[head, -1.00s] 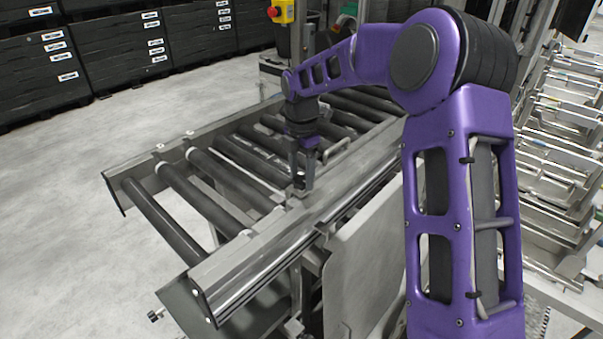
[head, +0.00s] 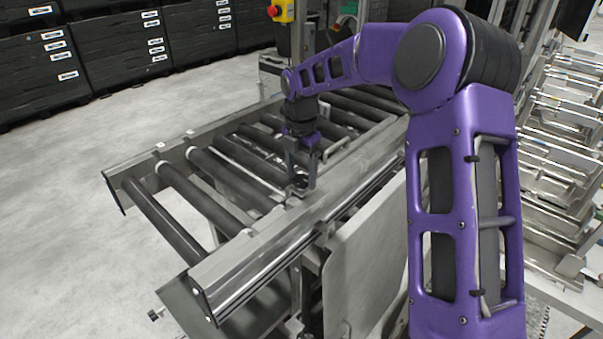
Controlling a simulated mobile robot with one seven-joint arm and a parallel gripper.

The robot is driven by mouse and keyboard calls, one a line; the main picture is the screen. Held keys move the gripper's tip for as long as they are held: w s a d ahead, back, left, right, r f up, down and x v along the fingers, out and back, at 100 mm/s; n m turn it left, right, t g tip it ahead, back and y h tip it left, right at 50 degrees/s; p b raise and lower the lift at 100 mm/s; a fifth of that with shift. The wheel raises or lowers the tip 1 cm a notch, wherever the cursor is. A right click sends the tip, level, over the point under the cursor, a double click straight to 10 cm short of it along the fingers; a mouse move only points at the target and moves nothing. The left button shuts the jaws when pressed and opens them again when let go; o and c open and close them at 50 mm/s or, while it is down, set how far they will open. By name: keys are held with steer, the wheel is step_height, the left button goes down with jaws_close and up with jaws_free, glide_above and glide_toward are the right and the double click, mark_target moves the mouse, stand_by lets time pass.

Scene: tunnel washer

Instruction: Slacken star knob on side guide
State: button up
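My gripper (head: 302,187) points down over the near side guide (head: 265,238) of the roller conveyor. Its two fingers stand apart, with a clear gap between them. A small dark thing, which looks like the star knob (head: 299,181), shows low between the fingers on a bracket at the guide. The fingers partly hide it, and it is too small to make out its shape. The fingertips are beside it, one on each side; I see no firm contact.
Dark rollers (head: 222,178) run between two metal side rails. A bent metal bar (head: 325,148) sits close to the right of my gripper. A plain panel (head: 365,255) hangs below the guide. Dark crates (head: 120,50) stand at the back left, with open floor in front.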

mark_target(301, 178)
steer(key=shift+o, duration=0.9)
steer(key=shift+r, duration=0.1)
step_height(301, 178, up, 17)
steer(key=shift+r, duration=0.1)
